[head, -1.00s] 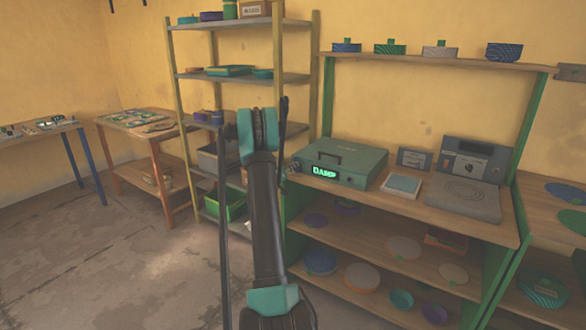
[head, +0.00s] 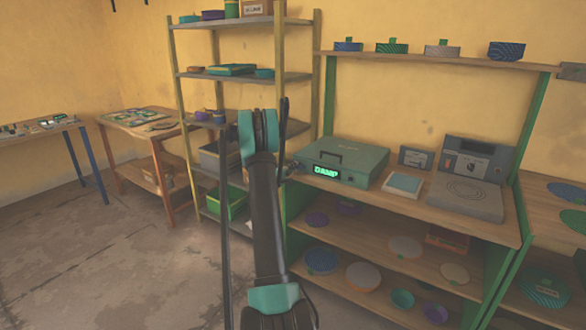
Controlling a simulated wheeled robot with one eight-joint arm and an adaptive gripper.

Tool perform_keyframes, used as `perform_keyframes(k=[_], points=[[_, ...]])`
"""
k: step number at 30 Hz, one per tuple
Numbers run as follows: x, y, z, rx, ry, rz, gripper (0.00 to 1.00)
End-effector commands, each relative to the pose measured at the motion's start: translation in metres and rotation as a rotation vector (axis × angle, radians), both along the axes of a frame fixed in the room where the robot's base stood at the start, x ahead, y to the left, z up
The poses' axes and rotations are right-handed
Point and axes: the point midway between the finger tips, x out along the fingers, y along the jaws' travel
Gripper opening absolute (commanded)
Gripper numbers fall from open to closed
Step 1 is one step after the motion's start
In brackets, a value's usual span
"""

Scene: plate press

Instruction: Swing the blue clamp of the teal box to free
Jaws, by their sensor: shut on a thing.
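The teal box (head: 352,162) stands on the top of the green-framed bench, with a dark handle on its lid and a lit display (head: 326,171) reading DAMP on its front. My arm rises through the middle of the head view. Only a small dark part of my gripper (head: 290,168) shows past the arm, close against the box's left end. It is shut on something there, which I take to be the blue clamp. The clamp itself is hidden behind my arm and gripper, so its angle cannot be told.
A small pale-topped device (head: 403,184) and a grey plate press (head: 465,197) stand right of the box. Control units stand behind them. Lower shelves hold discs and bowls. A tall rack (head: 240,75) stands behind my arm. The floor at left is clear.

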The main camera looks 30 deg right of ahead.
Motion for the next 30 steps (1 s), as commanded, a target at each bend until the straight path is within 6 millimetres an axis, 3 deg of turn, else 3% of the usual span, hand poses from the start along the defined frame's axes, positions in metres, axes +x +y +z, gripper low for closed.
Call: perform_keyframes(k=[9,26,27,30], points=[[0.0001,0.0010,-0.0024,-0.049,0.121,0.000,0.00],[0.0002,0.0012,-0.0029,-0.062,0.151,0.001,0.00],[0.0002,0.0012,-0.0029,-0.062,0.151,0.001,0.13],[0.0002,0.0009,-0.0028,-0.061,0.150,0.001,0.26]])
